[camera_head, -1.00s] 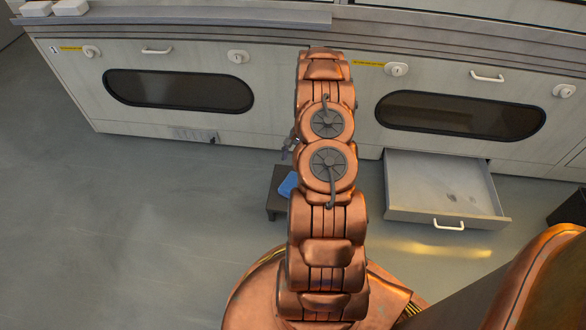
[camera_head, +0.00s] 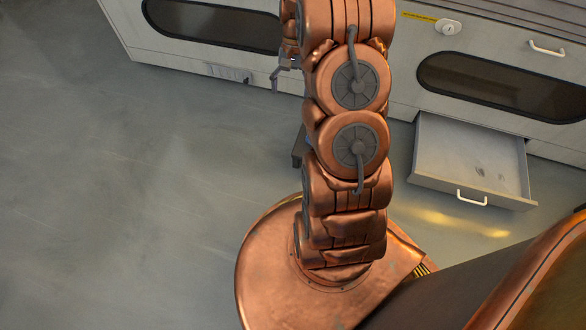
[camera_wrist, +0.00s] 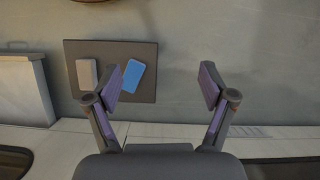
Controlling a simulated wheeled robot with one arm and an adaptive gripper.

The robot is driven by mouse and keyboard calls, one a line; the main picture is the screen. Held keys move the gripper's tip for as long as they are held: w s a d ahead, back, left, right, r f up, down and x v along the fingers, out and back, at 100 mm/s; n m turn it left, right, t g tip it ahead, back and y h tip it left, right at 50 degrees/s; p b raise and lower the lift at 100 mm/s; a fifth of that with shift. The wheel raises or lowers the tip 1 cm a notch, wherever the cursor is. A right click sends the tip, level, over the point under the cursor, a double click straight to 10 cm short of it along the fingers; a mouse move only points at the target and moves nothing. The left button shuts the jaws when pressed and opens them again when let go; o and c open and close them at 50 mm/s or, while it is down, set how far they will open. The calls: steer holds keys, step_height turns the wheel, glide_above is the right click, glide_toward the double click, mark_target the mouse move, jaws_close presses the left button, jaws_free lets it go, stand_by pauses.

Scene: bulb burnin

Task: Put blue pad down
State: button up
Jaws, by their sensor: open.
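The blue pad (camera_wrist: 133,74) lies flat, slightly turned, on a dark low stand (camera_wrist: 110,53) in the wrist view. A grey-pink pad (camera_wrist: 87,73) lies beside it, to its left, with a small gap. My gripper (camera_wrist: 160,80) is open and empty, its fingers wide apart. In the picture its left finger is near the stand's lower right part, with the blue pad outside the fingers. In the head view my gripper (camera_head: 281,72) shows partly at the left of my arm. My arm hides most of the stand (camera_head: 298,148) and the pads there.
A drawer (camera_head: 470,160) stands open low in the cabinet, right of my arm; it also shows at the left of the wrist view (camera_wrist: 20,88). Cabinet fronts with dark oval windows (camera_head: 500,88) line the back. The floor at left (camera_head: 120,190) is clear.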

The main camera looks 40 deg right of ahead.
steer(key=s+a+r+n+h, duration=0.2)
steer(key=s+a+r+n, duration=0.3)
steer(key=s+a+r, duration=0.8)
steer(key=s+a+r+n, duration=0.1)
steer(key=s+a+n, duration=0.1)
steer(key=s+a, duration=0.2)
steer(key=s+a+r+n+g+h, duration=0.1)
steer(key=s+a+n, duration=0.2)
steer(key=s, duration=0.7)
steer(key=shift+s+a+r, duration=0.15)
steer(key=shift+a+r, duration=0.25)
steer(key=shift+a, duration=0.05)
